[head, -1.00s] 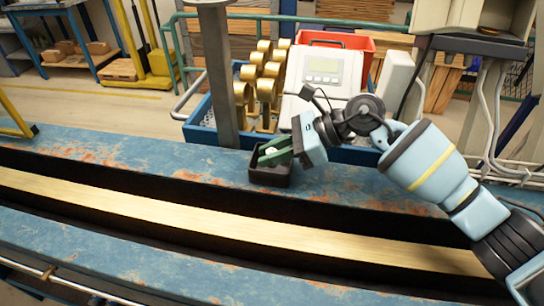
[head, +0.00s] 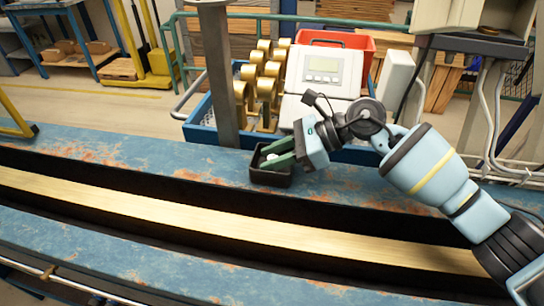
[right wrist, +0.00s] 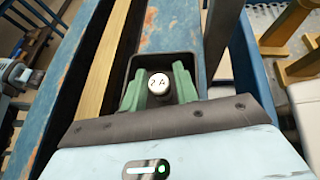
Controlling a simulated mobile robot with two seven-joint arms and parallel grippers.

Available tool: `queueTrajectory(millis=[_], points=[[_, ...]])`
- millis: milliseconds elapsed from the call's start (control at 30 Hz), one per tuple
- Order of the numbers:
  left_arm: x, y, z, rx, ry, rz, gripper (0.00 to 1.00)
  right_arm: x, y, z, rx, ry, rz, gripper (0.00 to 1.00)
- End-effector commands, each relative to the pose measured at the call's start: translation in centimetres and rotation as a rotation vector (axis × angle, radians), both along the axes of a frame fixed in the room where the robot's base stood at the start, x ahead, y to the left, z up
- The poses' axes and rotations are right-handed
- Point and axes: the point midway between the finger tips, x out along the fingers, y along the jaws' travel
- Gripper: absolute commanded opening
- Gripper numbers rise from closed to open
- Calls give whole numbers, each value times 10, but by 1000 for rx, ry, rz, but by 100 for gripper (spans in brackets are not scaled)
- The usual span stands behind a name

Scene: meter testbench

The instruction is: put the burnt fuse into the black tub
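The black tub (head: 270,179) stands on the blue, rust-marked bench top, just behind the dark channel. The fuse (right wrist: 158,84) shows its round white end, with small dark marks, in the right wrist view. It is inside the tub, between my green fingers; its white end also shows in the head view (head: 271,157). My right gripper (head: 276,154) reaches down into the tub from the right. Its fingers (right wrist: 159,88) stand apart on both sides of the fuse, with a narrow gap. The fuse's lower part is hidden. My left gripper is not in view.
Behind the tub are a grey post (head: 219,80), a blue crate with brass-coloured parts (head: 264,85) and a white meter (head: 324,72). A red bin (head: 362,48) stands behind the meter. The bench left of the tub is clear.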

Motion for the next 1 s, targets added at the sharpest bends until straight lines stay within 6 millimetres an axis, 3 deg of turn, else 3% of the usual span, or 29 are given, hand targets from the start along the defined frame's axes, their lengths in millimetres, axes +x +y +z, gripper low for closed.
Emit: queueTrajectory(millis=[500,700,1000], points=[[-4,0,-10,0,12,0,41,1,-84,43,-2,0,-4,30],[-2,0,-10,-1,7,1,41,0,-98,52,-1,0,-1,30],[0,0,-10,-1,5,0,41,0,-101,54,-1,1,0,30]])
